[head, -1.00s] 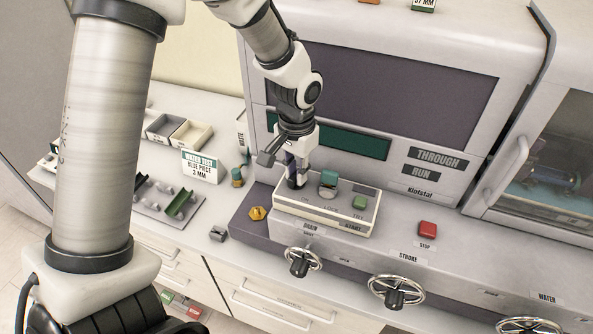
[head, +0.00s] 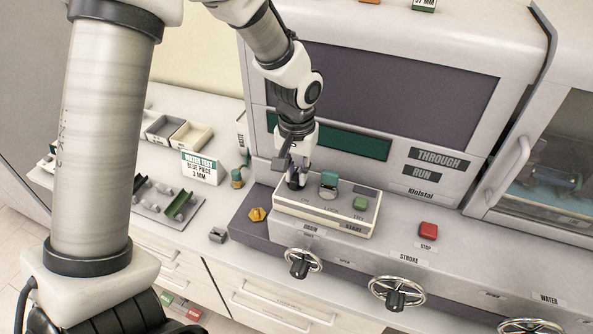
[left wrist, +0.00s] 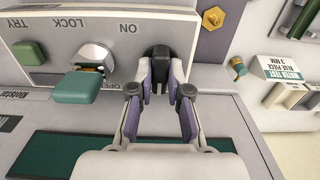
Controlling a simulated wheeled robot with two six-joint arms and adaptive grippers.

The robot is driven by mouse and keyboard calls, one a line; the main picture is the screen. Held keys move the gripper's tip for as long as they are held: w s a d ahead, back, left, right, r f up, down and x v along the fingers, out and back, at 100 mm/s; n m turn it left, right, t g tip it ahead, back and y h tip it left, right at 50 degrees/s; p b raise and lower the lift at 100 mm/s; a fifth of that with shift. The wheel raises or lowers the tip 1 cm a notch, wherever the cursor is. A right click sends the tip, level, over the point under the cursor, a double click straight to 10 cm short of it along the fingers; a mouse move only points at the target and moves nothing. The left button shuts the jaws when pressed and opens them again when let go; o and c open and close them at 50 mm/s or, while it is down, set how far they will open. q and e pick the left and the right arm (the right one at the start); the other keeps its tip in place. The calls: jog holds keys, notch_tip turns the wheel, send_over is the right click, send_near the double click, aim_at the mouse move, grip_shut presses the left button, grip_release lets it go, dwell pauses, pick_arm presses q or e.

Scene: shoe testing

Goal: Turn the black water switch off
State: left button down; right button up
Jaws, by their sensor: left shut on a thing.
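The black switch (left wrist: 158,62) stands on a cream control box (left wrist: 100,75), beside the word ON, in the left wrist view. My left gripper (left wrist: 158,84) is shut on it, with one purple-padded finger on each side. In the head view my left gripper (head: 297,178) comes down from above onto the left part of the box (head: 310,217); the black switch there is mostly hidden by the fingers. A WATER label (head: 546,299) sits at the far lower right of the head view. My right gripper is not in view.
A green lever (head: 328,183) and a green TRY button (head: 360,202) stand close to the right on the box. A red STOP button (head: 428,230) and handwheels (head: 397,291) are on the machine front. A yellow hex knob (head: 257,214) is left of the box.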

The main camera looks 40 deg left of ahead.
aim_at(296, 174)
pick_arm(q)
jog(key=c, duration=1.1)
grip_release()
notch_tip(296, 174, up, 12)
jog(key=shift+f, duration=0.1)
jog(key=shift+w, duration=0.1)
